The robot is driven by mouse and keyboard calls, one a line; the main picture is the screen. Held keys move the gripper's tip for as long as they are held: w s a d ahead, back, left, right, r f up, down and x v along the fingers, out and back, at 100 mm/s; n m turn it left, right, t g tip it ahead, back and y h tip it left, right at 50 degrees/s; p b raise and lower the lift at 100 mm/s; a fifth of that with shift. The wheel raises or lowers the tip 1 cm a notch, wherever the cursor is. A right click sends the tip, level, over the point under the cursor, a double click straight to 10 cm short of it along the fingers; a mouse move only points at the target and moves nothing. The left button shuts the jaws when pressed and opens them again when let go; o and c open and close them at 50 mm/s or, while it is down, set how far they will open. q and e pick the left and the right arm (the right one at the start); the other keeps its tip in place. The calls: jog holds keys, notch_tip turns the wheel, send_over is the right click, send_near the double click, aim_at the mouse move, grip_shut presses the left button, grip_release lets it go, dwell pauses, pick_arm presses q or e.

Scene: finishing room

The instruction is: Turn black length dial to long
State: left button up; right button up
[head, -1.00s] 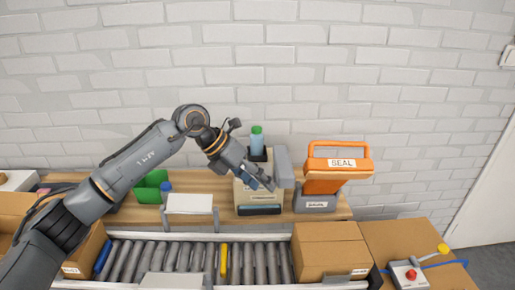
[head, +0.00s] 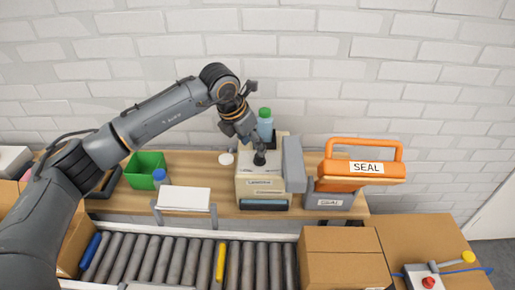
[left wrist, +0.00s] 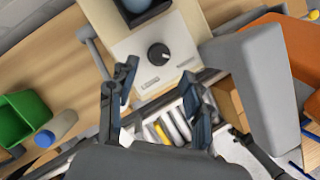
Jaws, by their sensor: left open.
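The black length dial (left wrist: 158,55) is a round knob with a pale pointer mark, set on the light top panel (left wrist: 135,45) of a beige machine (head: 262,188). In the left wrist view the dial lies ahead of my left gripper (left wrist: 160,100), between the lines of its two spread fingers and apart from them. In the head view my left gripper (head: 259,156) is above the machine's top and hides most of the dial. It is open and empty. Setting words beside the dial are too small to read. My right gripper is not in view.
A grey lever or arm (head: 293,165) stands at the machine's right side. An orange sealer (head: 362,168) marked SEAL is beyond it. A green-capped bottle (head: 265,125) stands at the back. A green bin (head: 145,170) is left; a roller conveyor (head: 170,258) runs in front.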

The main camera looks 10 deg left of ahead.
aim_at(257, 156)
pick_arm(q)
jog(key=shift+p+x, duration=0.55)
jog(key=shift+x, duration=2.25)
jog(key=shift+w, duration=0.1)
grip_shut()
